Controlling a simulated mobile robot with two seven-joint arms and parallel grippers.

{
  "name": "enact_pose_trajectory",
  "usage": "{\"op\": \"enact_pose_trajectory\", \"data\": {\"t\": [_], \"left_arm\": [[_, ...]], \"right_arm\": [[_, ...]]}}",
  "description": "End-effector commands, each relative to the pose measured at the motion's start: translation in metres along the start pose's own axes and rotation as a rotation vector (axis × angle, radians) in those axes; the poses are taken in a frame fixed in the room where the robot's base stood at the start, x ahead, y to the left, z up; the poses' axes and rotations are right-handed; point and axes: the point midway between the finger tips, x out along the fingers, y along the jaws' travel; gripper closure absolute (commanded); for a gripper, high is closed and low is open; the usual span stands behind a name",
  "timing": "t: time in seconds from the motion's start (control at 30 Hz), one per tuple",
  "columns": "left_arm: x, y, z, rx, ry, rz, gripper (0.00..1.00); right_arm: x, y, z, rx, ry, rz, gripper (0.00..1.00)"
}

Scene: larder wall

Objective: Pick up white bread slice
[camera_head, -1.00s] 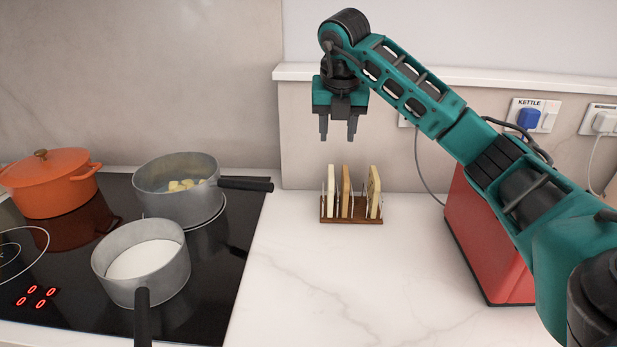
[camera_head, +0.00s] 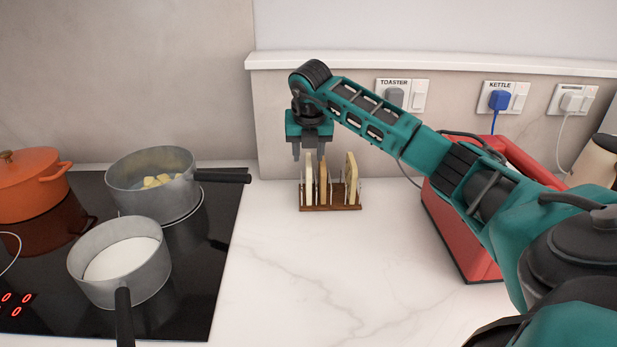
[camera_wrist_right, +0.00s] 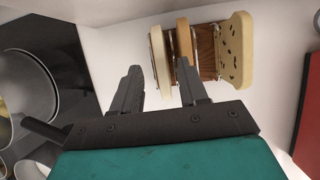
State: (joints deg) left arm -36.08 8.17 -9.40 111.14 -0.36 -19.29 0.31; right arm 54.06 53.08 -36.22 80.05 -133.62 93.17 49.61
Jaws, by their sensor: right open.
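The white bread slice (camera_head: 308,186) stands upright at the left end of a wooden rack (camera_head: 332,208) on the counter. In the right wrist view the pale slice (camera_wrist_right: 159,62) lies between the lines of the two fingers. My right gripper (camera_head: 308,151) is open and empty, pointing down at the top of this slice. In the right wrist view my right gripper (camera_wrist_right: 159,68) has one finger on each side of it; contact cannot be told. My left gripper is out of view.
A brown slice (camera_head: 323,184) stands close beside the white one, and a seeded slice (camera_head: 351,178) stands farther right. A red toaster (camera_head: 450,235) is at right. Pots, including one with a white content (camera_head: 122,262), stand on the hob at left. The front counter is clear.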

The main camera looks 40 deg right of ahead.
Motion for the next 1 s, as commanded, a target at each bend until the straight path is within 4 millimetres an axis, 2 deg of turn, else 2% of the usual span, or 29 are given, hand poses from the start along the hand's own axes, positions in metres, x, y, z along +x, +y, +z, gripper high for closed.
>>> {"op": "enact_pose_trajectory", "data": {"t": [0.03,0.1,0.3,0.77,1.0], "left_arm": [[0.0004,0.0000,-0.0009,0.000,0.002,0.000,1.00],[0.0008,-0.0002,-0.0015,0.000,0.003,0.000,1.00],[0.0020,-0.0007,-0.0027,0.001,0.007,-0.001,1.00],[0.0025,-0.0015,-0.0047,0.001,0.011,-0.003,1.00],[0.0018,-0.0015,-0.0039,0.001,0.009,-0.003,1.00]], "right_arm": [[0.0107,-0.0013,-0.0042,-0.002,0.012,-0.009,0.56],[0.0157,-0.0017,-0.0052,-0.002,0.014,-0.011,0.56],[0.0197,-0.0021,-0.0074,-0.004,0.019,-0.014,0.56],[0.0161,-0.0015,-0.0050,-0.003,0.013,-0.010,1.00],[0.0147,-0.0015,-0.0039,-0.002,0.010,-0.008,1.00]]}}
